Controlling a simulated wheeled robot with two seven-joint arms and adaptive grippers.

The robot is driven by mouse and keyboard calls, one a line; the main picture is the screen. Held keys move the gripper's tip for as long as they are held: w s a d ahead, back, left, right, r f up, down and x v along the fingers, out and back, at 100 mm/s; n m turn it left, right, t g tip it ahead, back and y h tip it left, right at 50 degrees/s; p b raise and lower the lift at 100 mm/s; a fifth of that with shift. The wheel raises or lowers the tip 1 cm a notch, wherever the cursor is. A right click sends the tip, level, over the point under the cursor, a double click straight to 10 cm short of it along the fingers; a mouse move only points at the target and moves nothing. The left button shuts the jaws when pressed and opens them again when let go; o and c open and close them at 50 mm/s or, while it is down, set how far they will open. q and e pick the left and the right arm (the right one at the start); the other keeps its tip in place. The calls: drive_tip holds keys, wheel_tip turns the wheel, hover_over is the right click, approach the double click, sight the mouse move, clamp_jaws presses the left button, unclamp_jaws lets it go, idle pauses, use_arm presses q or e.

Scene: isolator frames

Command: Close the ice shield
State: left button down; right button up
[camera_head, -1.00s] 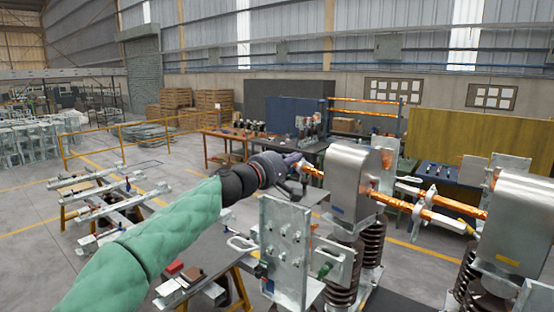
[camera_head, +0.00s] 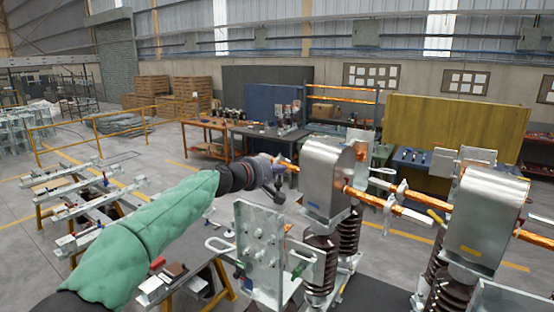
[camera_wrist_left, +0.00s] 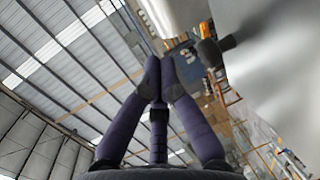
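A rounded grey metal cover (camera_head: 327,180), which looks like the ice shield, stands on dark ribbed insulators (camera_head: 347,235) in the middle of the head view. A second such cover (camera_head: 487,218) stands to its right. My left gripper (camera_head: 284,170) is just left of the first cover, beside an orange bar end; I cannot tell whether it touches. In the left wrist view, the fingers (camera_wrist_left: 159,76) are nearly together at the tips, with nothing visible between them. A large smooth metal surface (camera_wrist_left: 268,70) fills the right side there. My right gripper is not in view.
An upright metal plate with bolts (camera_head: 262,250) stands below my left gripper. Orange bars (camera_head: 375,200) run between the covers. A rack of metal parts (camera_head: 75,200) stands on the left floor, with a workbench (camera_head: 205,140) and yellow panel (camera_head: 455,130) behind.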

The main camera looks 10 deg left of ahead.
use_arm(q)
drive_tip(key=shift+f+g, duration=0.25)
drive_tip(key=shift+g, duration=0.15)
drive_tip(key=shift+w+d+f+y, duration=0.25)
drive_tip(key=shift+w+f+y, duration=0.05)
drive_tip(key=shift+w, duration=0.05)
drive_tip(key=shift+w+f+g, duration=0.1)
drive_tip(key=shift+f+g, duration=0.05)
drive_tip(key=shift+g, duration=0.25)
drive_tip(key=shift+a, duration=0.1)
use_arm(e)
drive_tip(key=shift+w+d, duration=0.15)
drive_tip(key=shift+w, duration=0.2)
